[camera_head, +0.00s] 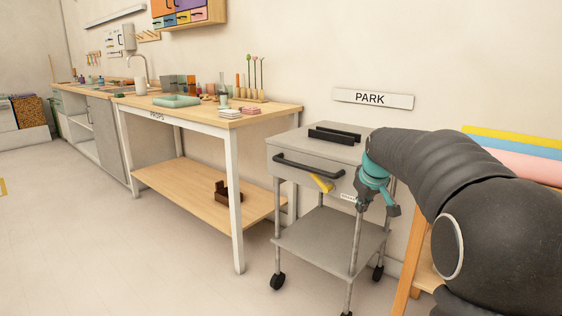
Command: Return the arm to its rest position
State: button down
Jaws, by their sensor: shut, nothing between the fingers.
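My arm comes in from the right of the head view, with its dark links bent over toward the grey cart (330,240). My gripper (376,208), below a teal wrist part, is at the cart's front right corner. It looks shut and empty, and its fingertips are small and partly hidden. I cannot tell whether it touches the cart.
The wheeled cart has a drawer with a dark handle (308,166), a yellow object (321,183) below it and a black holder (334,136) on top. A PARK sign (371,98) hangs above. Left stands a props table (275,109); open floor (110,255) lies before it.

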jog(key=s+a+f+m, duration=0.1)
jog(key=s+a, duration=0.1)
jog(key=s, duration=1)
jog(key=s+a+f+m, duration=0.1)
jog(key=s+a+f, duration=0.1)
jog(key=s, duration=1.1)
jog(key=s+a+f+m, duration=0.2)
jog(key=s+a, duration=0.1)
jog(key=s, duration=0.9)
jog(key=shift+s+f, duration=0.15)
jog(key=shift+s, duration=0.05)
jog(key=shift+a, duration=0.1)
